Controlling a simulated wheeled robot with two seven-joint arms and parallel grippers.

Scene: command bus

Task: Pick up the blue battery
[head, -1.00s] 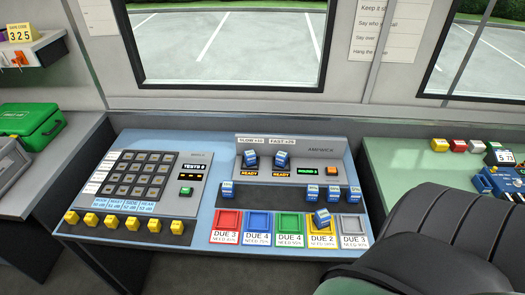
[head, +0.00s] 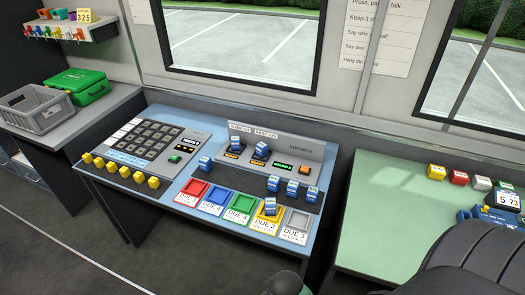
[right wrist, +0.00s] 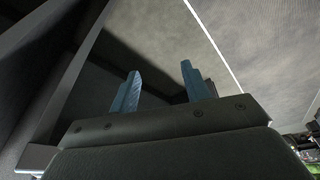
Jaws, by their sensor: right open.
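Several blue batteries with pale labels are on the blue desk (head: 187,185). One blue battery (head: 205,163) stands alone left of the charger. Two more, a left one (head: 236,143) and a right one (head: 261,150), sit in the charger (head: 305,150). A row of three, including a middle battery (head: 292,188), stands on the dark strip at the right. Another battery (head: 270,207) lies in the yellow tray (head: 264,220). My right gripper (right wrist: 160,80) is open and empty in the right wrist view, its blue fingers apart, away from any battery. My left gripper is not in view.
Red (head: 193,191), blue, green and grey trays line the desk front. Yellow blocks (head: 126,174) line its left front edge. A black chair (head: 465,255) is at the right, before a green table (head: 385,205). Open floor (head: 60,225) lies at the left front.

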